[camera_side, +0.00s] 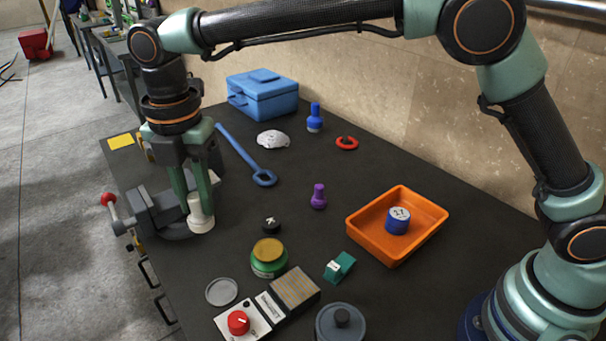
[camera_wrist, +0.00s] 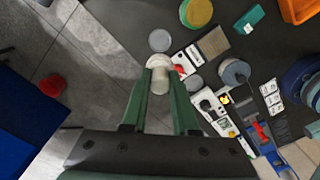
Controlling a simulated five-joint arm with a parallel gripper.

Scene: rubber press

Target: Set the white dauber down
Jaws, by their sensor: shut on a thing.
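The white dauber (camera_side: 201,215) is between the green fingertips of my gripper (camera_side: 193,194), at the left side of the dark table in the side view. My gripper is shut on it and points down. The dauber looks upright, with its wide end low, close to the tabletop beside the grey vise (camera_side: 155,212). I cannot tell whether its base touches the table. In the wrist view the white dauber (camera_wrist: 160,82) shows between the two fingertips of my gripper (camera_wrist: 160,70).
An orange tray (camera_side: 357,222) holds a blue round piece (camera_side: 397,221). A purple dauber (camera_side: 318,196), a black knob (camera_side: 271,224), a green jar (camera_side: 268,262) and a grey disc (camera_side: 222,291) stand nearby. A blue wrench (camera_side: 240,152) lies behind. Bare table lies right of the dauber.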

